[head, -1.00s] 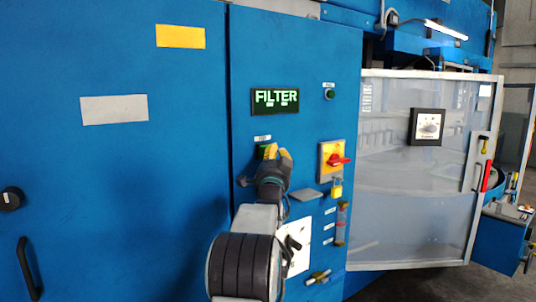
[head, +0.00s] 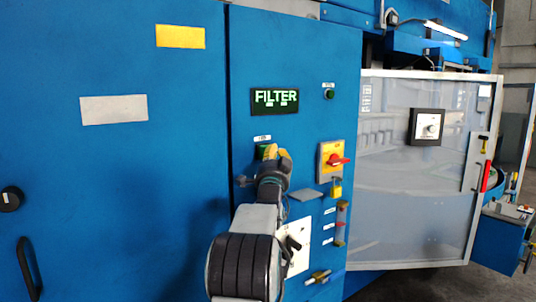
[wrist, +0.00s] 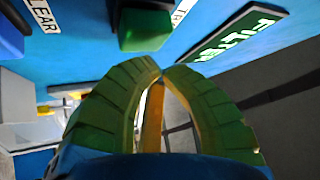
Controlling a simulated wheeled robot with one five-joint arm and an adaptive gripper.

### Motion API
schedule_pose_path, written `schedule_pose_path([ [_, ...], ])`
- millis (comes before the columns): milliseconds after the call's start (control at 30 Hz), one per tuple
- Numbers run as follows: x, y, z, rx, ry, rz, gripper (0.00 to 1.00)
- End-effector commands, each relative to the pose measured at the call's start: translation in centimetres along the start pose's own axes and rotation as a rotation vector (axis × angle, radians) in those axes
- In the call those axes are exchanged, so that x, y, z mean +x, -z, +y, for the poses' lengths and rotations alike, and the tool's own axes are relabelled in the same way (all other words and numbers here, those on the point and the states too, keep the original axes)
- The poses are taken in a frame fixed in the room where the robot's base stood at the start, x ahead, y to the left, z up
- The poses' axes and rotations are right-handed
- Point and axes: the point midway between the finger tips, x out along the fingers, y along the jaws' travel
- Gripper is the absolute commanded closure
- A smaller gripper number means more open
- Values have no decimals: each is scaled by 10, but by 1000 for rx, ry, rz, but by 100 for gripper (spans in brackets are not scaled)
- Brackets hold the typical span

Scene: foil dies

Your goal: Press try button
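A square green button (head: 263,152) sits on the blue cabinet front, under a small white label (head: 262,138); my gripper partly covers it in the head view. In the wrist view the green button (wrist: 147,30) stands out just beyond my fingertips. A label (wrist: 182,10) beside it is cut off at the frame edge and may read TRY. My gripper (head: 279,153) points at the panel with its yellow-green fingers; in the wrist view its tips (wrist: 161,72) meet with nothing held between them. Whether the fingers touch the button cannot be told.
A lit FILTER display (head: 275,101) is above the button. A blue button (wrist: 10,35) with a CLEAR label (wrist: 40,14) lies left in the wrist view. A red rotary switch (head: 336,160) on a yellow plate and a padlock (head: 336,189) are to the right.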

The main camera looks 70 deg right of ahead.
Motion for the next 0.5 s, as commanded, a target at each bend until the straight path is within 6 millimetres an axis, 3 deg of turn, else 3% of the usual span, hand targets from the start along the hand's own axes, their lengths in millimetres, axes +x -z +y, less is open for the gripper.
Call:
schedule_pose_path([
  [500, 3, -5, 2, 0, 3, -4, 100],
])
